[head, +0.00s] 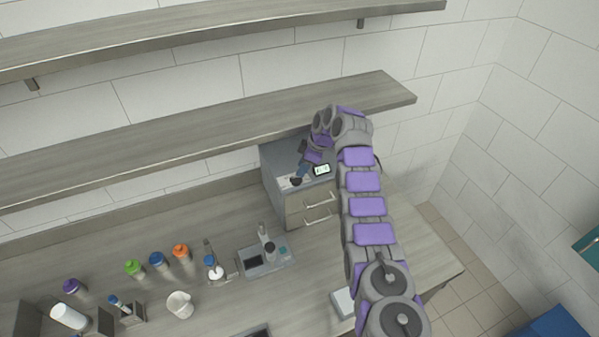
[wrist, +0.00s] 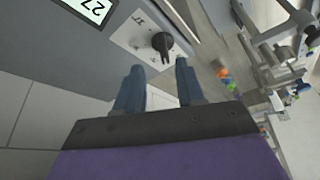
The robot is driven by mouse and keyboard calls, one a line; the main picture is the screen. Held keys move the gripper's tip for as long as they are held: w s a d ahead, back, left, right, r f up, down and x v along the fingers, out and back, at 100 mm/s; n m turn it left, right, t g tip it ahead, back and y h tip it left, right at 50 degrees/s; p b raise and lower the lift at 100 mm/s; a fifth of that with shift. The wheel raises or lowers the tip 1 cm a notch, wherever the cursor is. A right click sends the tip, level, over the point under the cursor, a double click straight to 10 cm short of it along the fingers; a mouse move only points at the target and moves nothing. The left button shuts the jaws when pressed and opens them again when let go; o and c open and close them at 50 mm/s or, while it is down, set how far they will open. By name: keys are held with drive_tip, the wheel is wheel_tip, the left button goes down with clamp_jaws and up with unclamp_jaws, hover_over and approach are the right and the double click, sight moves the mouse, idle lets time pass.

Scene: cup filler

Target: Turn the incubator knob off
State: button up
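The incubator is a grey box (head: 273,174) on the counter under the lower shelf, with a lit display (head: 321,170) and a knob (head: 296,181) on a pale dial plate. In the wrist view the black knob (wrist: 162,43) sits on the white marked plate, and the display (wrist: 90,8) reads 27. My gripper (wrist: 158,77) is open, its two blue-grey fingers apart and empty. The fingertips are just short of the knob, with the knob ahead of the gap between them. In the head view my gripper (head: 301,172) is over the incubator's front near the knob.
Two drawer handles (head: 318,204) stick out below the panel. Several colored-cap bottles, a white cup (head: 180,304) and a scale-like device (head: 265,258) stand on the counter to the left.

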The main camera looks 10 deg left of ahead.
drive_tip(key=p+v, duration=0.7)
drive_tip(key=v, duration=0.5)
drive_tip(key=shift+w+p, duration=0.2)
drive_tip(key=shift+p, duration=0.1)
drive_tip(key=shift+o, duration=0.2)
drive_tip(key=shift+r, duration=0.1)
